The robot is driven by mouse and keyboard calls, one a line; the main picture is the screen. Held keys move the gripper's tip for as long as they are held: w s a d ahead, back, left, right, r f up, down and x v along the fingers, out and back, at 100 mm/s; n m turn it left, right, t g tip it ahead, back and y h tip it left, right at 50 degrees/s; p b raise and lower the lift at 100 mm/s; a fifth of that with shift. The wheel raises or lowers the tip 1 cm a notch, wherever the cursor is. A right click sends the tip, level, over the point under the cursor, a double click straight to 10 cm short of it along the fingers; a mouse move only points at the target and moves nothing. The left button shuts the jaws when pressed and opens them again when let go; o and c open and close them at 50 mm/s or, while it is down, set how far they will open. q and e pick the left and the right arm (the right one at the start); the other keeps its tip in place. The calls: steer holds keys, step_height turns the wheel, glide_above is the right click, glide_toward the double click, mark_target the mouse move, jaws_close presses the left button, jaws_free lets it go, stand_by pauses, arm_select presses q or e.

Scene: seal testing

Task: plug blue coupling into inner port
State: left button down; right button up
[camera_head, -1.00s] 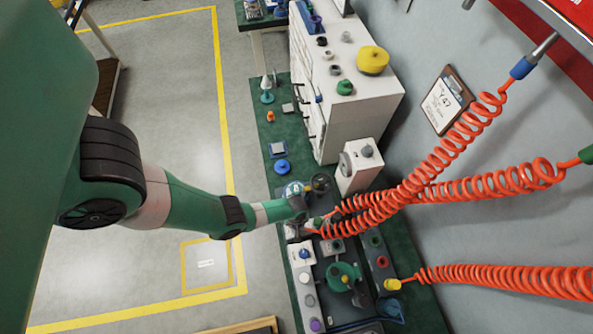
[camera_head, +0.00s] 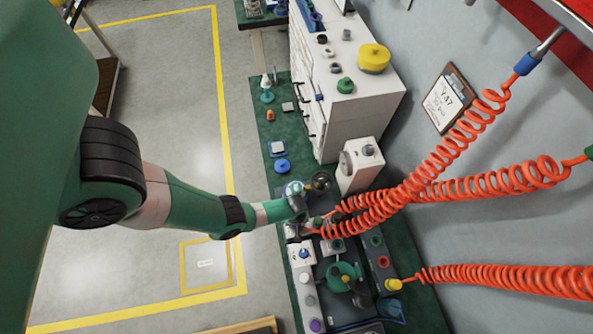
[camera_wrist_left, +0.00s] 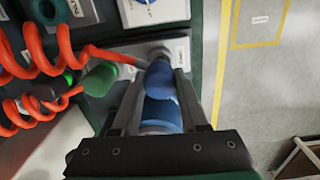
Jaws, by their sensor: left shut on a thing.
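The blue coupling (camera_wrist_left: 160,82) is between the two fingers of my left gripper (camera_wrist_left: 158,95) in the left wrist view. Its far end meets a silver port fitting (camera_wrist_left: 159,53) on a grey plate. I cannot tell whether it is seated in the port or only touching. An orange coiled hose (camera_wrist_left: 75,52) runs in from the left to the coupling's far end. In the head view my left gripper (camera_head: 297,224) is low over the bench, and the coupling is mostly hidden there. My right gripper is not in view.
A green coupling (camera_wrist_left: 100,79) with its own orange hose sits close left of the gripper. In the head view a yellow coupling (camera_head: 394,284) sits on the right port strip. A grey-white box (camera_head: 361,165) stands just behind the gripper. Orange hoses cross the right side.

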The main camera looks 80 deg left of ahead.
arm_select(q)
steer(key=shift+f+b, duration=0.9)
steer(key=shift+f, duration=0.05)
steer(key=shift+c, duration=1.8)
jaws_free()
step_height(320, 180, up, 12)
steer(key=p, duration=1.2)
steer(key=shift+s+f, duration=0.1)
steer(key=shift+f, duration=0.1)
